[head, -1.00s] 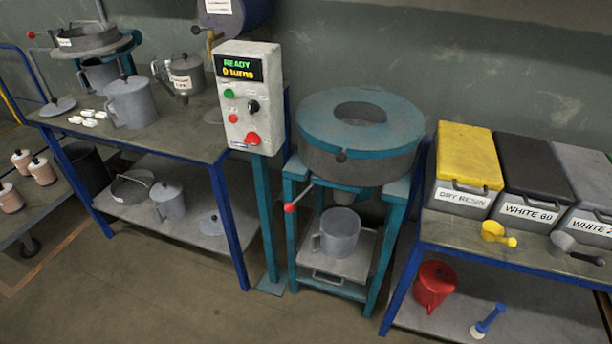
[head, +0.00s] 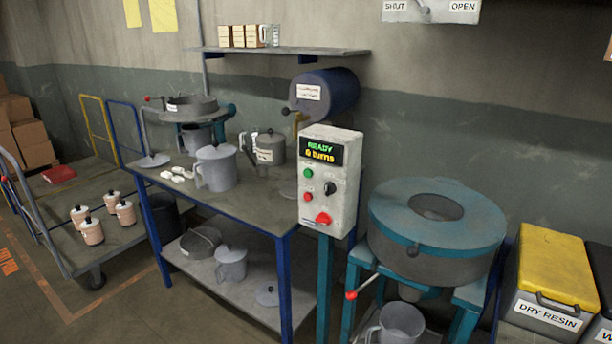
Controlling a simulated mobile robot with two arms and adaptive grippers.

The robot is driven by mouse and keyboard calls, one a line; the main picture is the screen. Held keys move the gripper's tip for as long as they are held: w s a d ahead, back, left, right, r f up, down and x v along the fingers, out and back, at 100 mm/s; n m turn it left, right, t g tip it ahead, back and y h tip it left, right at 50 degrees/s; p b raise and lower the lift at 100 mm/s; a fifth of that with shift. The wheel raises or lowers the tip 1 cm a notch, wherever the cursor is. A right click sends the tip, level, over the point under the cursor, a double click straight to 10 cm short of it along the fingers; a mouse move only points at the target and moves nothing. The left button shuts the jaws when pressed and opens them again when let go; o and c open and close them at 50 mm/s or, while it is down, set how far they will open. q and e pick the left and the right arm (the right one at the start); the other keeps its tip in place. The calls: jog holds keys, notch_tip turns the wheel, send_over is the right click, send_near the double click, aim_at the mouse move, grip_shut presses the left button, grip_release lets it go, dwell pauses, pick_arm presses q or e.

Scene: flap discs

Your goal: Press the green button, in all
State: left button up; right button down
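The green button (head: 308,173) is on the upper left of the front of a light grey control box (head: 345,190). The box stands on a teal post, and its display (head: 324,152) reads "READY" and "0 turns". A small red button (head: 308,197) is below the green one. A black knob (head: 330,188) is to the right, and a larger red button (head: 323,219) is at the bottom. Neither of my grippers is in view.
A teal round mixer (head: 437,225) stands right of the box. A blue-legged bench (head: 255,215) with grey jugs is to its left. A yellow-lidded DRY RESIN bin (head: 553,270) is at the right. A cart (head: 60,240) with several small canisters is at the left.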

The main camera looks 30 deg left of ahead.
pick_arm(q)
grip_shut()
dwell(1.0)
